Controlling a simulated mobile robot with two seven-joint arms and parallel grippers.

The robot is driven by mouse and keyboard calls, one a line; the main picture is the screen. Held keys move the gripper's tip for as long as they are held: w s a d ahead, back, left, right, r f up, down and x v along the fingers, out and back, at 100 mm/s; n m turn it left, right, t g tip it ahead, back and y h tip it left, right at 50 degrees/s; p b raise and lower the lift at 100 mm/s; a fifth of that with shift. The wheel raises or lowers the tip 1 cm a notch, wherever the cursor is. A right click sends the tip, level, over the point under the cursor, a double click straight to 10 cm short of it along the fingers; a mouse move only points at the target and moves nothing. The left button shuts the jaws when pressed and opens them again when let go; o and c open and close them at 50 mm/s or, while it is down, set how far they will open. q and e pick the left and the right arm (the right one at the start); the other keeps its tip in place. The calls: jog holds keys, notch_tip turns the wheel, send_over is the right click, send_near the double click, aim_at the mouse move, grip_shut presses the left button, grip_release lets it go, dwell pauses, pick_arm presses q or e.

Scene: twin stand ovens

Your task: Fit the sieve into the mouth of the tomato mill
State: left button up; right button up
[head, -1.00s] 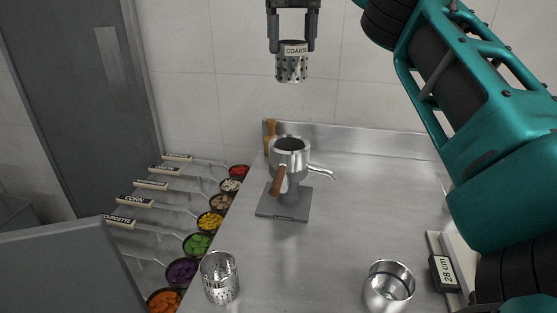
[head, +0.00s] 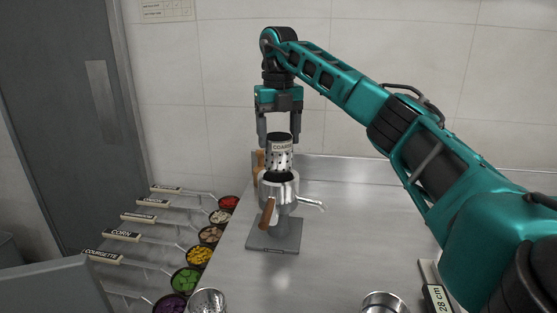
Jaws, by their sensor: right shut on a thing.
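My right gripper (head: 279,138) is shut on a perforated metal sieve (head: 279,158) with a label that reads "COARSE". The sieve hangs upright just above the tomato mill (head: 283,192), a metal body with a dark open mouth, a brown handle and a side spout on a flat grey base. The sieve's lower end is close to the mouth; I cannot tell whether it touches the rim or is a little inside it. A second perforated sieve (head: 208,301) stands at the bottom edge, cut off. My left gripper is not in view.
A metal cup (head: 384,303) is cut off at the bottom right, with a "28 cm" tag (head: 437,299) beside it. Bowls of chopped vegetables with labelled ladles line the left, such as courgette (head: 186,279). A wooden object (head: 260,168) stands behind the mill. The worktop (head: 355,225) right of the mill is clear.

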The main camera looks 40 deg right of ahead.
aim_at(279, 160)
notch_tip(279, 160, down, 6)
jog(key=shift+f, duration=0.25)
jog(key=o, duration=1.4)
notch_tip(279, 160, up, 12)
dwell(0.5)
